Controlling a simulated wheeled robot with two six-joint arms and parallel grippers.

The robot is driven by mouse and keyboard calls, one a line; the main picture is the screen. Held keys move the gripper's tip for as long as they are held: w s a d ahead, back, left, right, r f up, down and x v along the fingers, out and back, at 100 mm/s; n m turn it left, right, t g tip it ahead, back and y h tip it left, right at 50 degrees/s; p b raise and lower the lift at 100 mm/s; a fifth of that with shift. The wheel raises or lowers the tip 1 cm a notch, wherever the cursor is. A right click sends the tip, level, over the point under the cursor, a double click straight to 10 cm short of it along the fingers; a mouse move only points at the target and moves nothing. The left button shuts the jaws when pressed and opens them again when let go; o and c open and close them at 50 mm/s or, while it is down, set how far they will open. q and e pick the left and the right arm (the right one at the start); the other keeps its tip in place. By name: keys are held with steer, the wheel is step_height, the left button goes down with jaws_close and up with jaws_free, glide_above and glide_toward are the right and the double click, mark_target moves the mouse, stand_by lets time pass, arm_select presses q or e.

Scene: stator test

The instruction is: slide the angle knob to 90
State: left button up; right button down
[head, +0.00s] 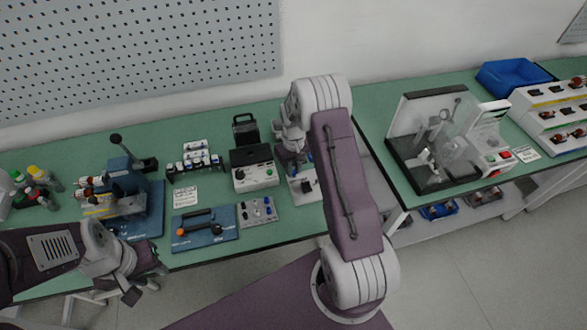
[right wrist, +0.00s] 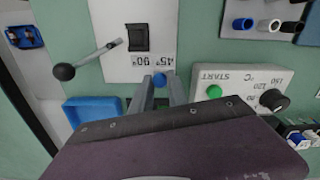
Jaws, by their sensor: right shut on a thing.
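The angle panel (right wrist: 140,45) is a white plate with 45° and 90° labels, upside down in the right wrist view, and a black switch (right wrist: 138,38). In the head view the panel (head: 308,192) is partly hidden by my right arm. The knob's exact mark is hard to read. My left gripper (head: 143,283) is empty and open at the bench's front left.
A START box (right wrist: 240,92) with a green button and black dial stands close beside the right gripper. A black-handled lever (right wrist: 85,62) and a blue tray (right wrist: 92,108) lie on the other side. A blue plate with handles (head: 204,230) sits left on the green bench.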

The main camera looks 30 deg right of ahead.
mark_target(302, 175)
steer(key=shift+d, duration=0.1)
stand_by(0.7)
steer(key=shift+s+d, duration=0.15)
steer(key=shift+d, duration=0.5)
steer(key=shift+s+d, duration=0.15)
steer(key=shift+d, duration=0.45)
steer(key=c, duration=1.6)
jaws_free()
steer(key=shift+c, duration=0.2)
steer(key=o, duration=0.4)
steer(key=shift+c, duration=0.2)
steer(key=shift+s+d, duration=0.1)
steer(key=shift+d, duration=0.05)
steer(key=shift+r, duration=0.25)
step_height(302, 175, up, 9)
steer(key=shift+f, duration=0.15)
